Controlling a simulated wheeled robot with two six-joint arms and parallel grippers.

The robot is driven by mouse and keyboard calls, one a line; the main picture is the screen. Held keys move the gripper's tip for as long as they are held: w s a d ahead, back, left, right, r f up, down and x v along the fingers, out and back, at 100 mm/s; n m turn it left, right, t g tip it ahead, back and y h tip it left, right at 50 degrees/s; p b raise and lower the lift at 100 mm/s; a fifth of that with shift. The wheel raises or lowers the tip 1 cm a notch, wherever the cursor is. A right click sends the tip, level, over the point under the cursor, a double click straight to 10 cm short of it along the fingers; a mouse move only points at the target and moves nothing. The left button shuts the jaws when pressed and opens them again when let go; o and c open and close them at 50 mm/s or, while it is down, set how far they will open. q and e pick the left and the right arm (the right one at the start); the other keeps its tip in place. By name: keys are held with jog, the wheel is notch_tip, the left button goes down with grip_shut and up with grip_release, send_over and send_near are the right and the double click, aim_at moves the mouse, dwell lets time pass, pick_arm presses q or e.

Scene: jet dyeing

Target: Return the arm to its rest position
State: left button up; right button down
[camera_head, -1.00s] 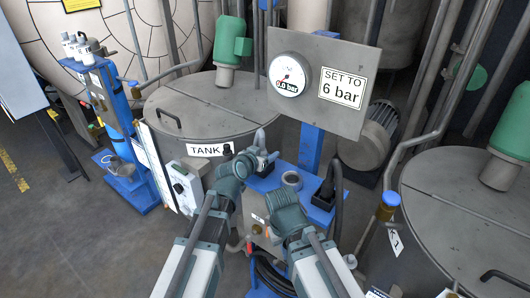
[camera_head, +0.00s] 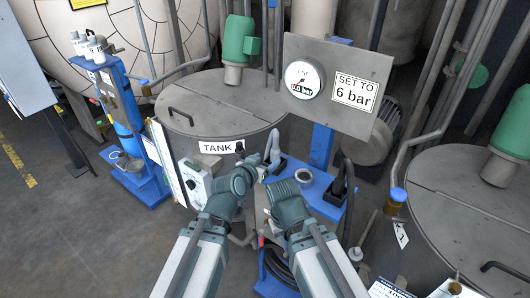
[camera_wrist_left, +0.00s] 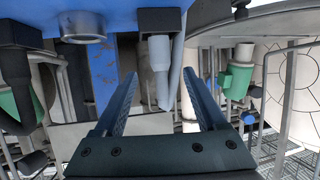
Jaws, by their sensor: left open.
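My left gripper (camera_head: 259,174) is in the middle of the head view, in front of the blue stand (camera_head: 322,186). In the left wrist view its two fingers (camera_wrist_left: 163,102) are spread apart with nothing gripped. A grey nozzle-like piece (camera_wrist_left: 160,58) in a black holder shows just beyond the fingers; it also shows in the head view (camera_head: 271,148). My right arm's wrist reaches in beside the left one, lower in the head view. Its fingers cannot be made out.
The gauge panel (camera_head: 375,66) reads 0.0 bar, beside a "SET TO 6 bar" sign. The tank (camera_head: 225,100) stands behind my left gripper. A white control box (camera_head: 196,183) is at its left. Another tank (camera_head: 465,210) stands at right. Open floor (camera_head: 60,215) lies at left.

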pick_arm(q)
jog(key=s+a+f+n+g+y, duration=0.5)
jog(key=s+a+f+g, duration=0.6)
jog(key=s+a+f, duration=0.4)
jog(key=s+d+r+m+g+y, duration=0.1)
jog(key=s+d+m, duration=0.3)
jog(key=d, duration=0.5)
jog(key=shift+s+d+r+y, duration=0.3)
jog(key=shift+s+d, duration=0.05)
jog(key=shift+s, duration=0.45)
